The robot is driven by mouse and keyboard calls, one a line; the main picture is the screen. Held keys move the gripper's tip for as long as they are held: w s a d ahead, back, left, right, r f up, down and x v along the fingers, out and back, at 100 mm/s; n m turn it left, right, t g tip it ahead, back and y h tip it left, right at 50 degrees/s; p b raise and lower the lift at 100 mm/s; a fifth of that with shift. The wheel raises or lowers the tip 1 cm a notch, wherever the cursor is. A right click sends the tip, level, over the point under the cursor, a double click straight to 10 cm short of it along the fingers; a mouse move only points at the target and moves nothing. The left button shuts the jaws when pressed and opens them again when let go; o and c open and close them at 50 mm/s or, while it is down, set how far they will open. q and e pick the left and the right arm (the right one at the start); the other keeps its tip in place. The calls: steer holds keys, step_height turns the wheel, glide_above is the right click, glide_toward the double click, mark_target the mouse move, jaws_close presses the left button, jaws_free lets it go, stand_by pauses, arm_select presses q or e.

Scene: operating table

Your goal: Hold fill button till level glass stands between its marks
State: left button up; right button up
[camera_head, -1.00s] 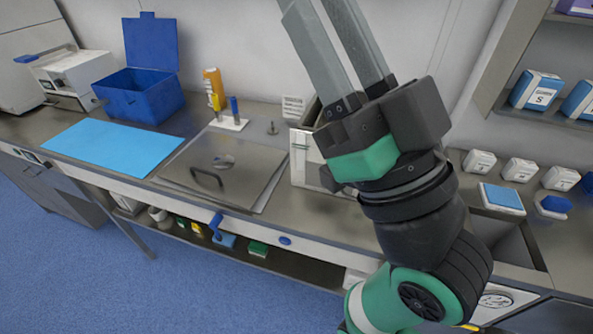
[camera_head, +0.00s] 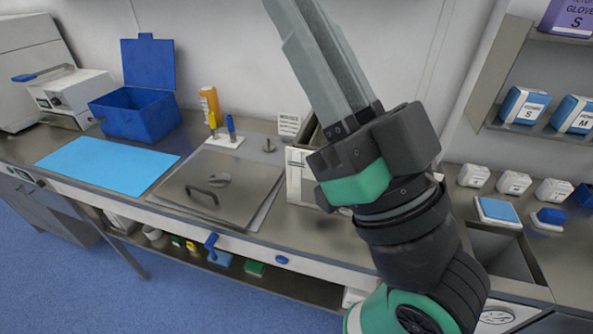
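A blue oval button (camera_head: 281,260) sits on the white front panel of the steel bench; I cannot tell whether it is the fill button. A steel lid or plate with a dark handle (camera_head: 215,190) lies on the bench above and left of it. I cannot make out a level glass with marks; my arm hides part of the bench. My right gripper (camera_head: 290,8) points up in front of the back wall, its long grey fingers close together with nothing seen between them. It is well away from the button. My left gripper is not in view.
A blue open box (camera_head: 140,112) and a light-blue mat (camera_head: 108,158) lie at left. A white-fronted box (camera_head: 299,178) stands just left of my wrist. A sink (camera_head: 500,252), small white boxes and a wall shelf (camera_head: 545,130) are at right. A blue lever (camera_head: 211,246) projects at the front.

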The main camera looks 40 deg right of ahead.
jaws_close()
steer(key=shift+s, duration=0.1)
stand_by(1.5)
